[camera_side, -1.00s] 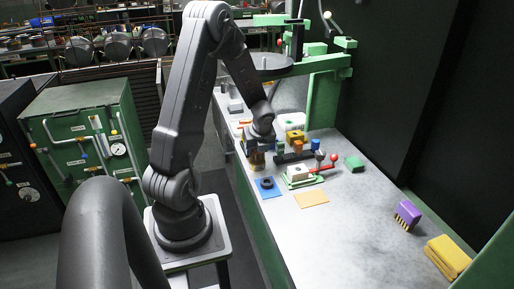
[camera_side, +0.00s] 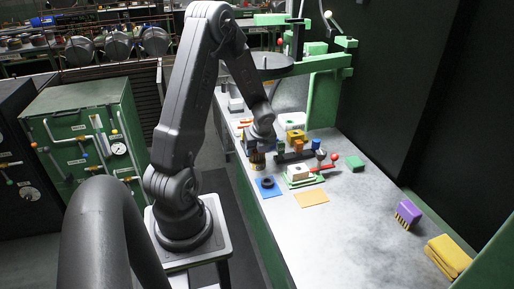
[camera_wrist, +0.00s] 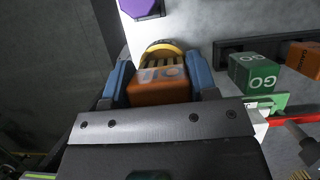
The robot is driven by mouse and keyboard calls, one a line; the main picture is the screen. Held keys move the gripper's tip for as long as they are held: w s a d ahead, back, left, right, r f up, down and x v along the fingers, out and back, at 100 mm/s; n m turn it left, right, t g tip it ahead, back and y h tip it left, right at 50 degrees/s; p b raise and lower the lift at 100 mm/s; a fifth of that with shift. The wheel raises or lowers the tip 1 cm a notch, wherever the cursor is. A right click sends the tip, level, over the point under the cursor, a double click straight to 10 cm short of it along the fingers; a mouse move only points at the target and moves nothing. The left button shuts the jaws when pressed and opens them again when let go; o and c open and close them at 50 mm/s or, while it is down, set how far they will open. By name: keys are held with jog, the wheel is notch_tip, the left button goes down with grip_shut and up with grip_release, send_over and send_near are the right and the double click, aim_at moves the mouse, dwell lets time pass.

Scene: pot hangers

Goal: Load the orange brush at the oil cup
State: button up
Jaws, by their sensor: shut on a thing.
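The orange brush (camera_wrist: 158,92) is held between my gripper's blue fingers in the wrist view, with lettering on its orange block. Its pale bristles (camera_wrist: 165,61) point away from the gripper, toward the yellow-rimmed oil cup (camera_wrist: 160,46). I cannot tell whether the bristles touch the oil inside. In the side view the oil cup (camera_side: 257,161) stands near the bench's left edge. My gripper (camera_side: 250,146) is just above it there, and the brush is mostly hidden.
A dark rack with a green block (camera_wrist: 254,72) and an orange block (camera_wrist: 304,58) is close on the right. A blue mat (camera_side: 268,187) with a dark ring and an orange mat (camera_side: 311,199) lie nearer. A purple brush (camera_side: 408,214) and yellow cloth (camera_side: 447,256) lie farther right.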

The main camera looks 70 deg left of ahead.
jog(key=shift+f, duration=0.4)
dwell(1.0)
